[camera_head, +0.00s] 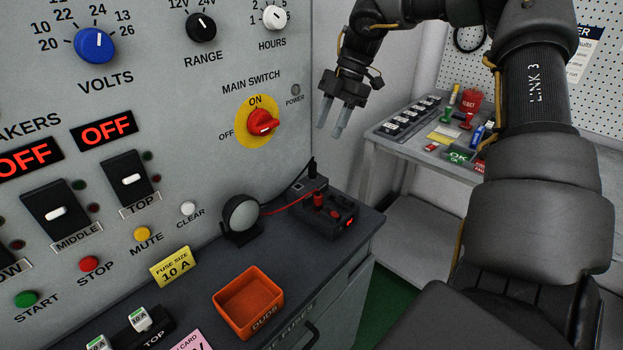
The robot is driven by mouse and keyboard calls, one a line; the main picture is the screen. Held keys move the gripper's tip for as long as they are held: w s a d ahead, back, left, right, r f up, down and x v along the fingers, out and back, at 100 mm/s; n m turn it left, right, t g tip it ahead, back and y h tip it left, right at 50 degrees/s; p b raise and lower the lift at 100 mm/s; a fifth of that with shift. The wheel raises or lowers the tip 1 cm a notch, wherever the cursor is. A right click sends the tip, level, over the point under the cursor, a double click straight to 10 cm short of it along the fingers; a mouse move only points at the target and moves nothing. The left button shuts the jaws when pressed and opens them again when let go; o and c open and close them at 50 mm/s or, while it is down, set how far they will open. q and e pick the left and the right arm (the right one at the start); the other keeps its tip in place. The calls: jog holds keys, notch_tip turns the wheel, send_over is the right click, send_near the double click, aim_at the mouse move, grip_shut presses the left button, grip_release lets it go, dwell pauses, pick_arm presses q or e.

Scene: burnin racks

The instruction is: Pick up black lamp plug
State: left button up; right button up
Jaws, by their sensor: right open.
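A black plug (312,168) stands upright at the back of a small dark box (345,208) on the right end of the dark counter. A red plug (318,198) stands on the same box, with a red lead running left toward a round lamp (241,215). My right gripper (332,130) is open and empty, with its fingers pointing down. It appears above and slightly right of the black plug, apart from it. My left gripper is not in view.
The grey panel with a red main switch (262,123) rises behind the counter. An orange duds bin (248,303) and a yellow fuse-size card (172,267) are on the counter. A side table (385,137) with stamps and small items stands at right, beyond a gap.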

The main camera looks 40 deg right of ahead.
aim_at(313, 163)
jog(key=x, duration=0.4)
jog(key=a+x, duration=0.1)
jog(key=x, duration=0.1)
jog(key=shift+s+r, duration=0.3)
jog(key=shift+p+x, duration=0.35)
jog(key=shift+x, duration=2.05)
jog(key=shift+f, duration=0.25)
jog(key=c, duration=0.9)
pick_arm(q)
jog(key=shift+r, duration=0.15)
pick_arm(e)
jog(key=shift+c, duration=0.2)
jog(key=shift+r, duration=0.1)
